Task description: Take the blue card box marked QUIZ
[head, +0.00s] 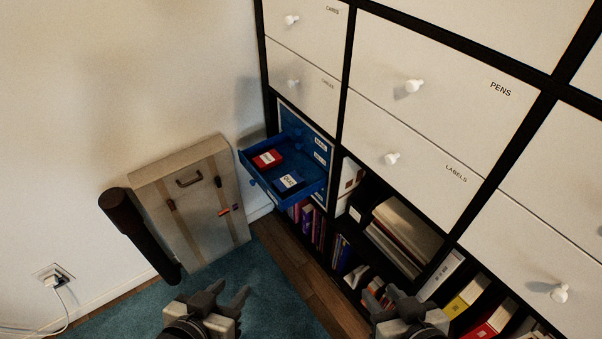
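The dark blue card box (288,181) with a white label that seems to read QUIZ lies in an open blue drawer (309,191) of a small blue drawer unit in the shelf. A red card box (267,159) lies beside it, further back to the left. My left gripper (229,293) is at the bottom of the view, fingers apart and empty, well below and left of the drawer. My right gripper (387,301) is at the bottom right of centre, fingers seemingly apart and empty, in front of the lower shelf. Neither touches a box.
A beige case (190,205) leans on the wall left of the drawer, with a dark tube (140,237) beside it. White drawers marked PENS (440,75) and LABELS (410,155) are to the right. Books and binders fill the lower shelves. The teal rug (262,275) is clear.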

